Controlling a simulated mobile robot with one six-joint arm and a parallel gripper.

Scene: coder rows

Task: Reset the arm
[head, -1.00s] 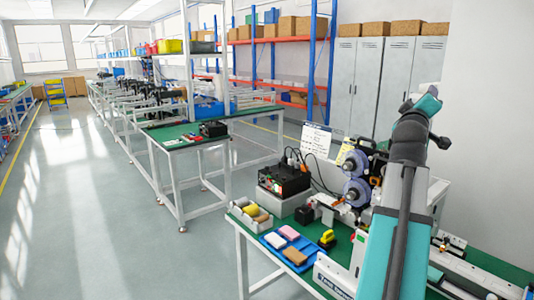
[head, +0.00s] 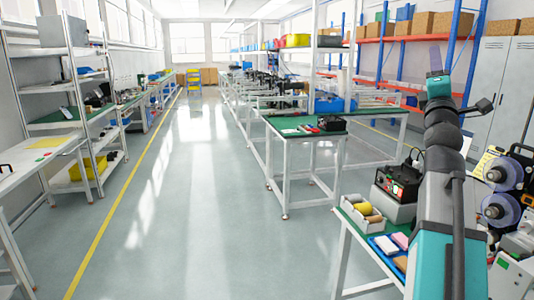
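My arm, teal and dark grey, rises along the right side of the head view, pointing up and away from me. Its end with my gripper (head: 437,68) is at the upper right, above the floor and tables and apart from them. A thin pale purple-grey part sticks up from the teal end piece. The fingers are too small and edge-on to tell whether they are open or shut. I see no object held there.
A green-topped bench at the lower right holds a box of parts (head: 361,212), a blue tray (head: 384,250), a black device (head: 398,182) and purple reels (head: 503,174). White shelves (head: 75,88) and a white table (head: 40,158) stand left. The middle aisle floor (head: 190,200) is clear.

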